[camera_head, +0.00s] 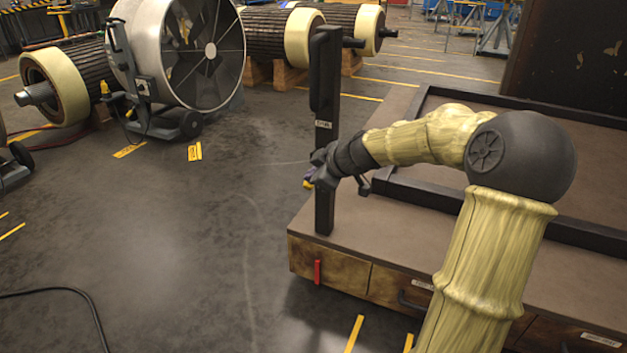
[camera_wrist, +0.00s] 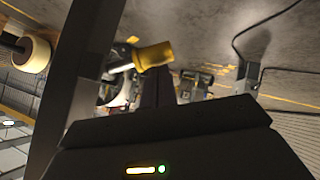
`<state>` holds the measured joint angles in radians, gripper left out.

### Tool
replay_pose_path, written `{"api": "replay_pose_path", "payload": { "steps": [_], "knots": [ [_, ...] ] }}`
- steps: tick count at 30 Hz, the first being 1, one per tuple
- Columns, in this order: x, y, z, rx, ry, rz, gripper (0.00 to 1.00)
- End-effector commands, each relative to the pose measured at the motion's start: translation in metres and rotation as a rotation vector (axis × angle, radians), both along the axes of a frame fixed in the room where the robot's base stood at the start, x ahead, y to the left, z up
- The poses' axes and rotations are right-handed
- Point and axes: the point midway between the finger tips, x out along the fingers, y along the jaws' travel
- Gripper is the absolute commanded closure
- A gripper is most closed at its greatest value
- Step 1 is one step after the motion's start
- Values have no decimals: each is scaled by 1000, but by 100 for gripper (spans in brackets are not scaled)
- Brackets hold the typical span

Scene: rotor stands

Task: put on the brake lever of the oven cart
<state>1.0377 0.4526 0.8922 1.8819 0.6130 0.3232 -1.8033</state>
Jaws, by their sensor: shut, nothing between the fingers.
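The oven cart (camera_head: 345,245) is a low brown-topped cart at the right of the head view, with a dark upright post (camera_head: 324,120) at its near left corner. A lever with a yellow grip, which looks like the brake lever (camera_head: 308,182), sticks out beside the post. In the wrist view its yellow grip (camera_wrist: 153,55) sits on a short pale rod near the dark post (camera_wrist: 80,65). My gripper (camera_head: 318,170) is shut and empty at the post, close to the lever. In the wrist view its dark fingers (camera_wrist: 158,88) point at the yellow grip; contact cannot be told.
A small red handle (camera_head: 317,272) is on the cart's front, near a drawer pull (camera_head: 410,300). A black raised frame (camera_head: 400,190) lies on the cart top. A large fan (camera_head: 190,50) and several rotors (camera_head: 285,35) stand behind.

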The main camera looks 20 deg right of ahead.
Motion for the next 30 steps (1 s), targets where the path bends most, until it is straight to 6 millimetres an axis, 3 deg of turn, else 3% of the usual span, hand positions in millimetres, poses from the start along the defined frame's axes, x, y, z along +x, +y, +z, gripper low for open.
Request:
{"api": "replay_pose_path", "payload": {
  "steps": [20, 25, 30],
  "knots": [
    [-1, 0, -4, 2, 6, 0, 100],
    [-3, 5, 8, 0, 2, 4, 100],
    [-8, 17, 35, -1, -2, 9, 100]
  ]
}}
